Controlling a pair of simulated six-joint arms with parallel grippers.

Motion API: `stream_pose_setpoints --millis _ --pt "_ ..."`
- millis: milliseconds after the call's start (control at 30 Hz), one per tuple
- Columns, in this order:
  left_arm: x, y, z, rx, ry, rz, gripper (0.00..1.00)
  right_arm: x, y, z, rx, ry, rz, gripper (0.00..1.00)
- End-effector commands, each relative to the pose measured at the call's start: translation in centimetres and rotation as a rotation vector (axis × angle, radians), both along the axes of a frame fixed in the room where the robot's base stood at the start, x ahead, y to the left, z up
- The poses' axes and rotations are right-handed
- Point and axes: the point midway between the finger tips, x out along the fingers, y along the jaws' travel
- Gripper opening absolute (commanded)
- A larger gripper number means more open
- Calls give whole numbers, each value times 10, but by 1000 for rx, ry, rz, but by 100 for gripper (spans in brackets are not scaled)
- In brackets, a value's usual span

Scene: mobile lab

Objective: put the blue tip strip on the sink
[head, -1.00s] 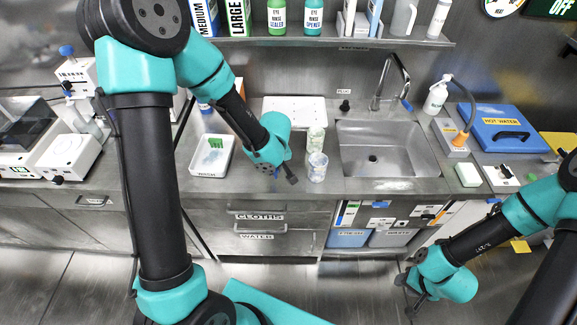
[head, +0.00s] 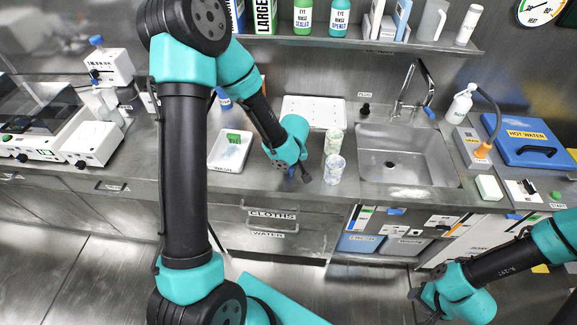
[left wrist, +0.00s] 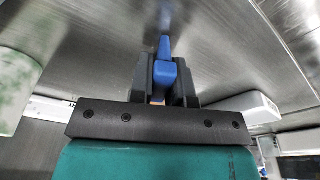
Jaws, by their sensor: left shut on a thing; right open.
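My left gripper (head: 303,174) is over the front of the counter, between a white tray and two cups. In the left wrist view its fingers (left wrist: 164,80) are shut on a slim blue piece, the blue tip strip (left wrist: 166,72), which juts out past them. In the head view the strip is mostly hidden at the gripper. The steel sink (head: 418,166) is sunk into the counter to the right of the cups, and its basin looks empty. My right gripper (head: 425,300) is open and empty, low in front of the cabinets.
A faucet (head: 412,90) rises behind the sink. A blue hot-water lid (head: 525,142) is at right.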

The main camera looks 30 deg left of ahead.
Motion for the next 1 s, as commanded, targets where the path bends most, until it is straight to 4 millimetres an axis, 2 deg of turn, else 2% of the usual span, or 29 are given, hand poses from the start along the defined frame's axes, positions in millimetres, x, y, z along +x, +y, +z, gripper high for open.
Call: stream_pose_setpoints --millis 433,467,700,1000 --pt "0 0 -5 0 0 0 0 0 0 0 0 0 0 43" --pt "0 0 -4 1 -1 0 20 0 0 0 0 0 0 43" --pt "0 0 -4 1 -1 0 43 0 0 0 0 0 0 43" --pt "0 0 -3 0 -1 0 43 0 0 0 0 0 0 43"
